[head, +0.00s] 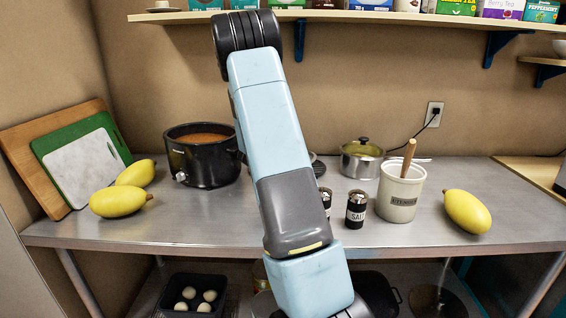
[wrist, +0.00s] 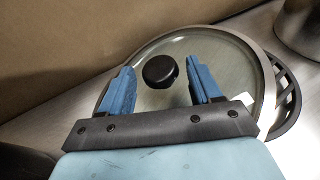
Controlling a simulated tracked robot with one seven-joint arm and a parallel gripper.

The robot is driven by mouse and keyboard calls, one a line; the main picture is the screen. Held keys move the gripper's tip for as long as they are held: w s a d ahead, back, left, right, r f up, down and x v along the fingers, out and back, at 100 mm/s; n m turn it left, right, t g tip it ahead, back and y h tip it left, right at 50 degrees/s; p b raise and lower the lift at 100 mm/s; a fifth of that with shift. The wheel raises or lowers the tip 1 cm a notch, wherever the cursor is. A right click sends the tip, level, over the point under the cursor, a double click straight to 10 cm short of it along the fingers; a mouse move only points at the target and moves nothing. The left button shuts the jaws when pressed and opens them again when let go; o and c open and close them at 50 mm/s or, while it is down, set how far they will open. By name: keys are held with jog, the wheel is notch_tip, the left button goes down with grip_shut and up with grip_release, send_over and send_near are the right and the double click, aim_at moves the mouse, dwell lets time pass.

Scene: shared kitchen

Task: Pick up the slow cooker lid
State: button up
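The slow cooker lid is a round glass lid (wrist: 235,65) with a metal rim and a black knob (wrist: 160,71), seen in the wrist view. It lies on or over a dark slotted piece (wrist: 288,95) on the counter. My gripper (wrist: 162,80) is open, its two blue fingers apart with the knob between and slightly beyond their tips in the picture. I cannot tell whether they touch it. In the head view my arm hides most of the lid. The black slow cooker (head: 205,165) stands uncovered at the left, with orange-brown food inside.
A steel pot (head: 361,160), a utensil crock (head: 400,193), a salt shaker (head: 356,209) and another shaker (head: 326,200) stand right of my arm. Yellow fruits (head: 118,202) (head: 467,211) lie at both sides. Cutting boards (head: 60,150) lean at the left. A shelf (head: 400,17) runs above.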

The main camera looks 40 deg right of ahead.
grip_shut()
dwell(0.4)
jog(key=shift+s+a+r, duration=0.1)
jog(key=shift+r, duration=0.35)
notch_tip(320, 180, up, 6)
jog(key=s+a, duration=1.1)
jog(key=s, duration=0.4)
jog(key=shift+s+a+r, duration=0.15)
jog(key=shift+s+a, duration=0.25)
